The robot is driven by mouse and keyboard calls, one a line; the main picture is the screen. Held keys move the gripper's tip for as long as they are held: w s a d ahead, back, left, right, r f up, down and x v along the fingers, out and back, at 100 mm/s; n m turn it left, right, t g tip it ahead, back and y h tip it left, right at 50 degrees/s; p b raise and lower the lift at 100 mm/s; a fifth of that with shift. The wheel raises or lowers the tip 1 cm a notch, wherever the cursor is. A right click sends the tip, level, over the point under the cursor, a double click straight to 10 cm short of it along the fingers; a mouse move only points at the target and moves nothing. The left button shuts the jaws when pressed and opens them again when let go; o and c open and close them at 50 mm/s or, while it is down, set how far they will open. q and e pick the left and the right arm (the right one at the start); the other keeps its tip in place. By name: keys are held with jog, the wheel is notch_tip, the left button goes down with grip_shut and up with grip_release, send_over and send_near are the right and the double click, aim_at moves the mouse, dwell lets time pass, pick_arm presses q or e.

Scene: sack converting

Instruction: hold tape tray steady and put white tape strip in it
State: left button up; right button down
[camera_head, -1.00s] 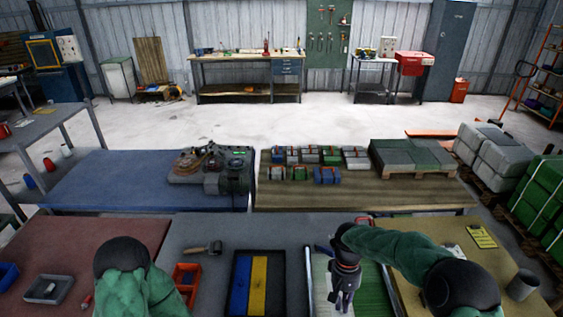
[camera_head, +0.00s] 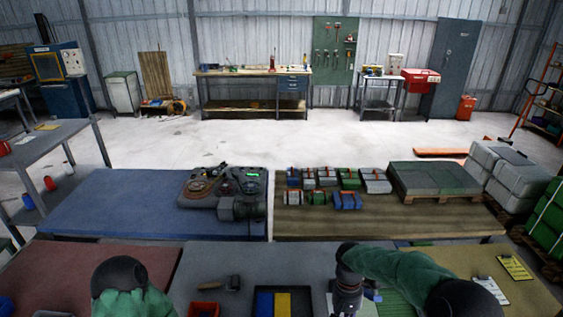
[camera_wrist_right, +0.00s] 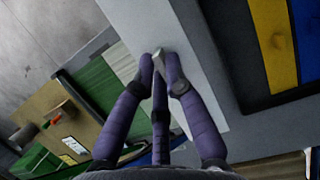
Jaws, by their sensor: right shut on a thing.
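The dark tape tray (camera_head: 307,303) is at the bottom of the head view, holding a blue strip (camera_head: 264,304) and a yellow strip (camera_head: 283,304). In the right wrist view the tray (camera_wrist_right: 240,60) is at the upper right. My right gripper (camera_head: 345,303) is right of the tray in the head view. In the right wrist view its purple fingers (camera_wrist_right: 163,68) are closed together on the white tape strip (camera_wrist_right: 200,92), a long pale band; the exact contact is partly hidden. My left arm is at the lower left; its gripper is out of view.
A red bin (camera_head: 203,309) and a dark-headed tool (camera_head: 233,283) are left of the tray. Green material (camera_head: 396,303) lies right of my right gripper. Clipboards (camera_head: 490,288) lie at the far right. Behind, another table (camera_head: 330,222) carries small bundles. Grey tabletop is open between bin and tool.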

jog(key=shift+s+d+f, duration=0.2)
jog(key=shift+d+f, duration=0.1)
jog(key=shift+f, duration=0.05)
jog(key=shift+s+d+f+b, duration=0.15)
jog(key=shift+f+b, duration=0.2)
jog(key=shift+b, duration=0.25)
notch_tip(320, 180, down, 8)
jog(key=b, duration=0.7)
jog(key=shift+a+r, duration=0.2)
jog(key=shift+r, duration=0.05)
